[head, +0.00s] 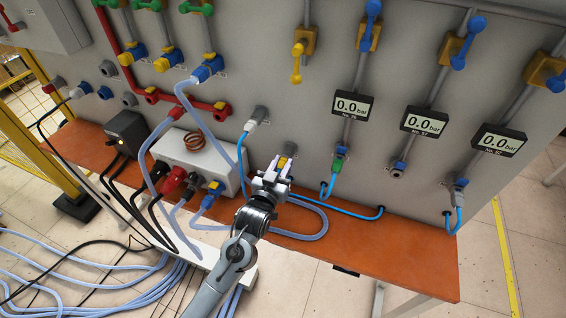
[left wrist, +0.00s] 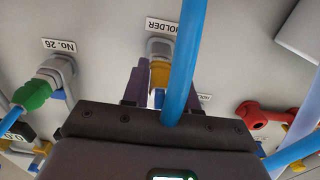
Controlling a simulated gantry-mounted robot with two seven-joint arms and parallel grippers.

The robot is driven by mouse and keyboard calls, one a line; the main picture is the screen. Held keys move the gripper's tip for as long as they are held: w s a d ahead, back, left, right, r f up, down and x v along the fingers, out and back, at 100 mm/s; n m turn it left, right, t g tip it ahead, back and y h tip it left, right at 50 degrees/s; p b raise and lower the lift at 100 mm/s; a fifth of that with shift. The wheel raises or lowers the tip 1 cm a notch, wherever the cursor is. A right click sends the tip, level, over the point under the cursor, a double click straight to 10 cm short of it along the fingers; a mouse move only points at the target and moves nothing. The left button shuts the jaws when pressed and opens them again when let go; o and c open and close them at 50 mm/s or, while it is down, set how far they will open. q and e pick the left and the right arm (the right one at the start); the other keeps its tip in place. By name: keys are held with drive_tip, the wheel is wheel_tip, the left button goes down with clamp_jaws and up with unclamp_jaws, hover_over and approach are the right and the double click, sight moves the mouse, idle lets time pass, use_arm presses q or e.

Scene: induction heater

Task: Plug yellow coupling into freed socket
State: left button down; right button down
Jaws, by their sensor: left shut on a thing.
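The yellow coupling (head: 281,162) is between the fingers of my left gripper (head: 277,169), which is shut on it low in front of the grey panel. In the left wrist view the yellow coupling (left wrist: 159,75) sits between the purple fingers (left wrist: 152,84), right at a grey socket (left wrist: 160,47) labelled HOLDER. I cannot tell whether it is seated in it. A blue hose (left wrist: 184,60) crosses the view and hides part of the coupling. A grey socket (head: 397,171) below the middle gauge has no hose visible. My right gripper is not in view.
A green coupling (head: 337,164) is on the socket labelled No. 26 (left wrist: 57,70), beside my left gripper. Another holder (head: 260,115) carries a hose coupling. A white box (head: 195,158) and looping hoses occupy the orange bench (head: 400,240); its right part is mostly clear.

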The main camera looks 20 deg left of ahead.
sight(279, 170)
use_arm(q)
drive_tip(key=shift+s, duration=0.15)
drive_tip(key=shift+s+p, duration=0.55)
drive_tip(key=shift+s, duration=0.05)
drive_tip(key=shift+s+p, duration=0.55)
drive_tip(key=shift+s, duration=0.25)
drive_tip(key=shift+s+p, duration=0.85)
drive_tip(key=shift+s, duration=0.6)
drive_tip(key=shift+r, duration=0.1)
